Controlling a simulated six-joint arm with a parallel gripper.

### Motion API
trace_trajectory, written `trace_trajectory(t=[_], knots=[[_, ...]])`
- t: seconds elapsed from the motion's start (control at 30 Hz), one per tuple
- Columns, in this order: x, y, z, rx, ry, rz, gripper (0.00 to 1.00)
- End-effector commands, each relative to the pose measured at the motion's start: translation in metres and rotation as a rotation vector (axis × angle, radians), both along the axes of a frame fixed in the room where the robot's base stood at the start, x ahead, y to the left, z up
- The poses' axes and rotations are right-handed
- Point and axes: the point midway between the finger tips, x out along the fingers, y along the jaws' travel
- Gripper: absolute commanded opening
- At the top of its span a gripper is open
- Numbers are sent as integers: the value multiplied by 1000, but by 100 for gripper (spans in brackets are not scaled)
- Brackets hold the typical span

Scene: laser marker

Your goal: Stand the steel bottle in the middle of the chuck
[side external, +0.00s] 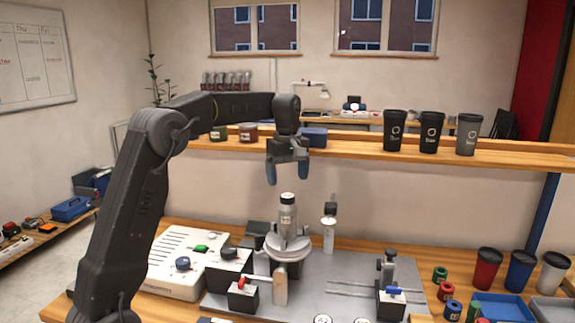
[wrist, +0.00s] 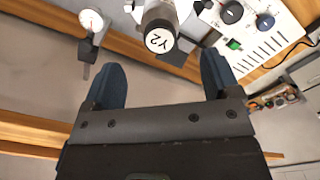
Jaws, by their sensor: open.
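The steel bottle (side external: 287,214) stands upright on the round chuck (side external: 301,246), close to its middle as far as the side external view shows. In the wrist view the bottle's top (wrist: 160,38) shows a white label reading Y2. My gripper (side external: 287,180) hangs just above the bottle, fingers down, open and empty. In the wrist view the two blue fingers of my gripper (wrist: 162,80) are spread wide, with the bottle beyond them and apart from them. The bottle hides much of the chuck in the wrist view.
A post with a gauge (side external: 329,222) stands right of the chuck. A red-handled clamp (side external: 243,293) and a blue-handled clamp (side external: 391,300) sit on the grey plate. A control panel (side external: 170,265) lies left. Several cups (side external: 487,268) stand at right. A wooden shelf (side external: 350,147) runs behind.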

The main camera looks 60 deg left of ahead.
Motion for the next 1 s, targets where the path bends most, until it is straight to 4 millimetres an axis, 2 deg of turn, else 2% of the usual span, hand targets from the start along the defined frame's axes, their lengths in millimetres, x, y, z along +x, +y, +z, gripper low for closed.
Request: trace_trajectory(t=[0.1, 0.27, 0.37, 0.47, 0.6, 0.73, 0.9, 1.0], knots=[[1, 0, 18, 1, -2, 0, 82], [-1, -2, 31, 1, -2, -6, 82], [-7, -14, 38, 9, -18, -59, 82], [-23, -42, 48, 30, -57, -185, 82], [-63, -95, 56, 81, -134, -450, 82], [-108, -139, 50, 139, -207, -705, 82], [-173, -184, 23, 226, -297, -1028, 82], [-205, -201, 2, 277, -342, -1191, 82]])
